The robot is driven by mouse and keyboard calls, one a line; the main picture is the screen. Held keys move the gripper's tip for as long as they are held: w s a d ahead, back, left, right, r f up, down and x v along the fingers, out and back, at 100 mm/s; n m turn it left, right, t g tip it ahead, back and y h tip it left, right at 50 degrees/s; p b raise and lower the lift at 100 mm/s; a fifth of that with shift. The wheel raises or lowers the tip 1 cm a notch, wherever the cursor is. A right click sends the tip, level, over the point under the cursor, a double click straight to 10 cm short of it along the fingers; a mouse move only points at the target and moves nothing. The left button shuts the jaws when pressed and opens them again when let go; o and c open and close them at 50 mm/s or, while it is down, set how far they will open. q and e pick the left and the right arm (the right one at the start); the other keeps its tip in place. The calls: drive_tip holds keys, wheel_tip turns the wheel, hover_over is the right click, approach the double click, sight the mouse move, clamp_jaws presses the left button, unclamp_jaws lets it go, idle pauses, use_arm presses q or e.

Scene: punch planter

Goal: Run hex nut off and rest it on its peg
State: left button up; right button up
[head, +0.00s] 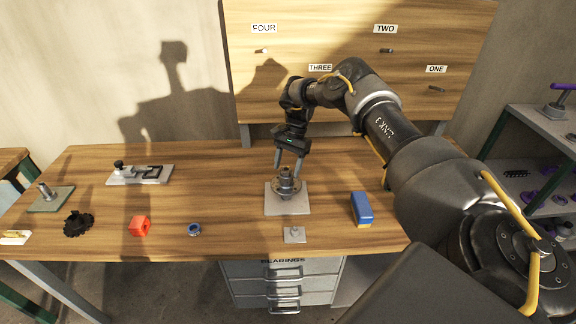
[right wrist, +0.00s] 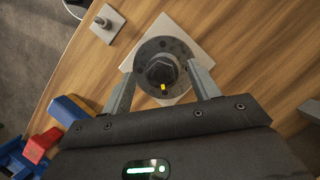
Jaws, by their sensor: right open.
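A dark hex nut (right wrist: 160,70) sits on a round grey flange (right wrist: 182,48) in the right wrist view, with a yellow mark on its near edge. In the head view the flange (head: 286,186) stands on a pale square base plate (head: 288,209) on the bench. My right gripper (head: 289,166) is open just above it, pointing down. In the right wrist view its fingers (right wrist: 163,90) lie on either side of the nut; contact cannot be told. A small plate with a short upright peg (head: 294,233) stands near the bench's front edge. My left gripper is not in view.
A back board holds pegs labelled FOUR (head: 262,50), TWO (head: 386,50) and ONE (head: 437,88); my arm partly covers the THREE area. A blue block (head: 362,208) lies right of the base plate.

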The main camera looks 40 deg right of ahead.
sight(284, 171)
drive_tip(key=shift+o, duration=0.5)
drive_tip(key=shift+r, duration=0.1)
drive_tip(key=shift+r, duration=0.25)
wheel_tip(284, 171, up, 3)
drive_tip(key=shift+f+b, duration=0.2)
drive_tip(key=shift+b, duration=0.25)
drive_tip(key=s+a+r+b, duration=0.5)
drive_tip(key=s+a+r, duration=0.3)
drive_tip(key=s, duration=0.3)
drive_tip(key=shift+a+r, duration=0.3)
drive_tip(key=shift+r, duration=0.55)
drive_tip(key=shift+f, duration=0.1)
